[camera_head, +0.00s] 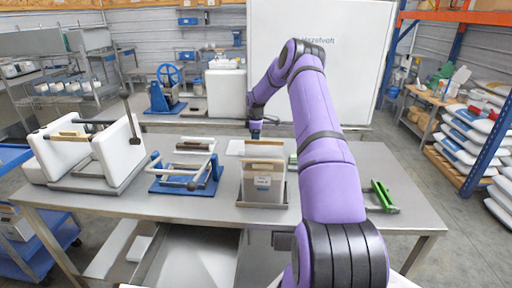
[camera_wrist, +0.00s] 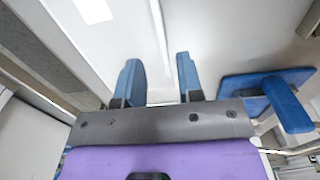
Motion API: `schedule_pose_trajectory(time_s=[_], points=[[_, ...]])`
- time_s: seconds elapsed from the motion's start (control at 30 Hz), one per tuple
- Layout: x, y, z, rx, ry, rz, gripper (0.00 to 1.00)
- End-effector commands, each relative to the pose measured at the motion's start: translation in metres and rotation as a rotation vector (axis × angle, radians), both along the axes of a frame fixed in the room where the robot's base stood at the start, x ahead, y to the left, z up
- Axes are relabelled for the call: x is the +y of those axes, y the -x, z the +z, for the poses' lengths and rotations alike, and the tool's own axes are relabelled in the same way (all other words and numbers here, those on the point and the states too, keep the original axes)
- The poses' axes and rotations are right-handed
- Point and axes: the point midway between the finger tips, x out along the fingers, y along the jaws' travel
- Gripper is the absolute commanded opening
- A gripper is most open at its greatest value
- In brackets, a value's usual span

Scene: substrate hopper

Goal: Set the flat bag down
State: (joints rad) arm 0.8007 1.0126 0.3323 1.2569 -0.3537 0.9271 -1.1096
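My gripper (camera_head: 256,133) hangs low over the far middle of the steel table, partly hidden by my purple arm. In the wrist view its two blue fingers (camera_wrist: 161,80) stand apart, with only a pale surface seen between them. A flat white item (camera_head: 234,147) lies on the table just below and left of the gripper in the head view. A flat, greyish-tan bag (camera_head: 263,190) with a small label stands upright in a grey tray nearer the front, apart from the gripper. I cannot tell which of these is the flat bag.
The steel table (camera_head: 120,203) also holds a white-sided machine (camera_head: 118,150) at left, a blue frame with a handle (camera_head: 187,180), and a green tool (camera_head: 383,196) at right. A white board (camera_head: 330,60) stands behind. Stacked bags (camera_head: 470,135) fill a rack at right.

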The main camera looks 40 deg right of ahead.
Motion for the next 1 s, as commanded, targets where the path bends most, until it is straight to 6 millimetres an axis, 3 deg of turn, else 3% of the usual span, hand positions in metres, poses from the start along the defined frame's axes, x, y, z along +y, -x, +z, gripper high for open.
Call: schedule_pose_trajectory(time_s=[0.1,0.37,0.47,0.57,0.77,1.0], points=[[0.0,0.0,0.022,-0.001,0.002,0.0,0.34],[0.001,0.0,0.045,-0.001,0.001,-0.001,0.34],[0.011,-0.002,0.06,-0.004,0.01,-0.003,0.34],[0.033,-0.005,0.089,-0.012,0.028,-0.013,0.34],[0.1,0.001,0.166,-0.042,0.076,-0.062,0.34],[0.182,0.031,0.247,-0.092,0.117,-0.139,0.34]])
